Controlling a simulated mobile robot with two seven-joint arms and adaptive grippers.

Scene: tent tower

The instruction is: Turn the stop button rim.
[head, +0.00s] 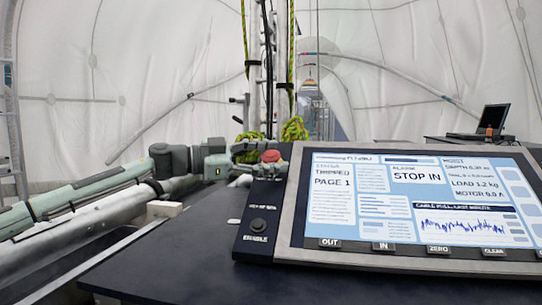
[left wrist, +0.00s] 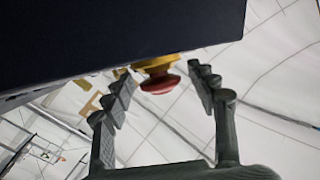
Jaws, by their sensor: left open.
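The red stop button (head: 271,156) sits at the upper left corner of the dark control panel (head: 262,212). In the left wrist view the red button (left wrist: 160,85) has a yellow collar (left wrist: 157,63) and sticks out from the dark panel side (left wrist: 120,35). My left gripper (head: 245,150) reaches it from the left in the head view. In the left wrist view its fingers (left wrist: 163,88) are spread on both sides of the button, with gaps showing, so it holds nothing. My right gripper is not in view.
A large screen (head: 420,200) right of the button reads "TRIPPED" and "STOP IN", with keys below it. An ENABLE button (head: 257,225) is on the panel's lower left. A mast with green rope (head: 293,130) stands behind. A laptop (head: 490,120) is at the back right.

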